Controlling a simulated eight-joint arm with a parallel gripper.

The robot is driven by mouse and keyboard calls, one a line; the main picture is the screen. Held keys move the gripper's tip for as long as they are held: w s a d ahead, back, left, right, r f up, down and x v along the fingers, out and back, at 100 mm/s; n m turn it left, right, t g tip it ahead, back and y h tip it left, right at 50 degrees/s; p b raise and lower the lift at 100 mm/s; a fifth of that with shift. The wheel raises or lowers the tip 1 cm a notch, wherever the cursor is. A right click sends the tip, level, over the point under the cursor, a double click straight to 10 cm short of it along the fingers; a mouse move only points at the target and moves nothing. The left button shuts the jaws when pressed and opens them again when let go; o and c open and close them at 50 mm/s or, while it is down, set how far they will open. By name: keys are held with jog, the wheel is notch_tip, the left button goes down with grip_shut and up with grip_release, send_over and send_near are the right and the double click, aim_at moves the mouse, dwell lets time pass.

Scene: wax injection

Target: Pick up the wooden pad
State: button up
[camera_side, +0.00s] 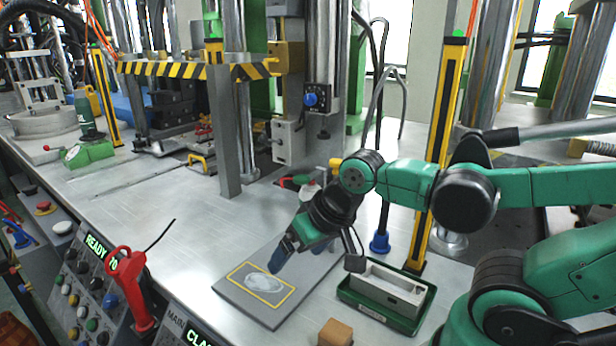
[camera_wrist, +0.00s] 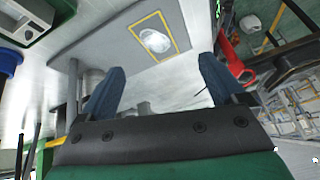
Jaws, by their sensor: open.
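A small tan, wood-coloured block (camera_side: 335,333), the only thing here that looks like the wooden pad, sits at the bottom edge of the side view, partly cut off. It stands in front of a flat grey board. I cannot make it out in the wrist view. My gripper (camera_side: 298,256) is above the far part of the grey board, behind and left of the block and apart from it. In the wrist view my gripper (camera_wrist: 160,64) shows two blue fingers spread wide with nothing between them.
The grey board (camera_side: 238,297) bears a yellow-outlined rectangle with a pale oval; it also shows in the wrist view (camera_wrist: 105,42). A green tray (camera_side: 345,296) holding a metal mould lies right of it. A red-handled tool (camera_side: 132,283) and button panels line the front edge. Open bench lies left.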

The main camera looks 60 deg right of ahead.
aim_at(336, 331)
jog(key=s+f+m+g, duration=0.1)
jog(key=s+m, duration=0.1)
jog(key=m, duration=0.2)
jog(key=s+f+m+g, duration=0.2)
jog(key=m, duration=0.2)
jog(key=s+a+f+m+g, duration=0.1)
jog(key=s+m+g, duration=0.1)
jog(key=m, duration=0.3)
jog(key=shift+f, duration=0.2)
jog(key=shift+s+f+m+g, duration=0.2)
jog(key=shift+s+m+g, duration=0.2)
jog(key=shift+m, duration=0.4)
jog(key=shift+f, duration=2.7)
grip_shut()
